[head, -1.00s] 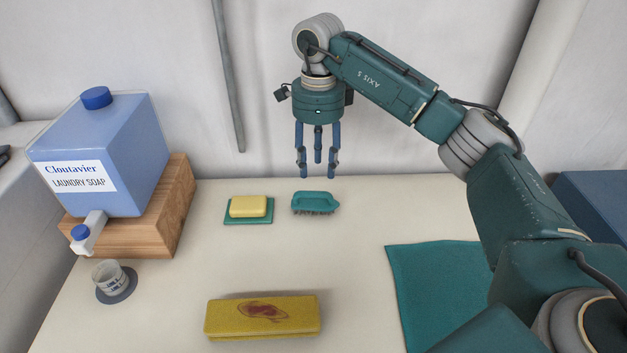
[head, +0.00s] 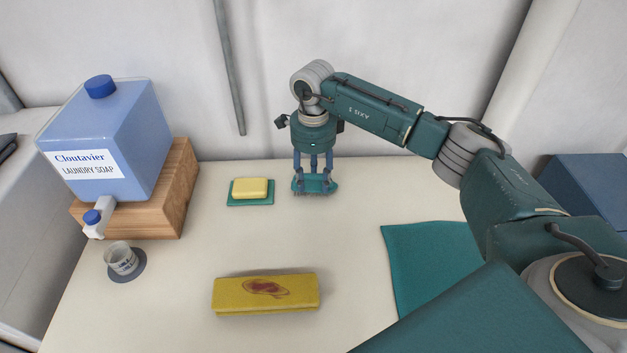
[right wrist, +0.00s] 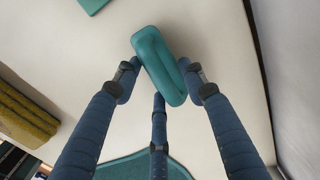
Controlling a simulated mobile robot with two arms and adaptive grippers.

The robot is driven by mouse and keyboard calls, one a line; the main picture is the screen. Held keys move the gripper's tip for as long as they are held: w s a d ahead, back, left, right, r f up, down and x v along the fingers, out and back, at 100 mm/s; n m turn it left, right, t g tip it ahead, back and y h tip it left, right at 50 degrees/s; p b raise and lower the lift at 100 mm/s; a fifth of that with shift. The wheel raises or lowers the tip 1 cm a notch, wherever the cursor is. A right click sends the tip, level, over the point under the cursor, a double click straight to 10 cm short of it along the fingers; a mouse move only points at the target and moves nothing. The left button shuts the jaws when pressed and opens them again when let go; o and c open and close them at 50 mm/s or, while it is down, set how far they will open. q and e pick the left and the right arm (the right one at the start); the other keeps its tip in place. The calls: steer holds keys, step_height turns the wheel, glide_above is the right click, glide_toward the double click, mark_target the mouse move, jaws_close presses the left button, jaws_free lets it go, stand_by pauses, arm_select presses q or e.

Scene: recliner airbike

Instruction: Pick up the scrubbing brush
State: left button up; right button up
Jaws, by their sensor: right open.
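The teal scrubbing brush (head: 316,187) lies on the table near the back, bristles down. It also shows in the right wrist view (right wrist: 152,58), with its looped handle towards the camera. My right gripper (head: 314,180) points straight down over the brush, its blue fingers reaching to it. In the right wrist view the gripper (right wrist: 160,90) is open, with fingers on both sides of the brush handle and one below it. I cannot tell whether any finger touches it. My left gripper is not in view.
A yellow soap bar (head: 250,187) on a teal dish (head: 263,203) lies left of the brush. A stained yellow folded cloth (head: 230,298) lies in front. A teal cloth (head: 425,265) lies right. A laundry soap jug (head: 130,135) stands on a wooden block (head: 178,195), with a cup (head: 121,259) below.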

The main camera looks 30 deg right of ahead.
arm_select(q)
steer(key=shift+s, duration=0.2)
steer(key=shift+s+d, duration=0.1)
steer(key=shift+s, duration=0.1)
arm_select(e)
jaws_close()
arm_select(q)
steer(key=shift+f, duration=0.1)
arm_select(e)
step_height(320, 180, up, 15)
steer(key=b, duration=0.4)
arm_select(q)
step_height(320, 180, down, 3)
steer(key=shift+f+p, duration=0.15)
steer(key=shift+p, duration=0.15)
arm_select(e)
step_height(320, 180, up, 5)
glide_above(313, 176)
steer(key=shift+s, duration=0.1)
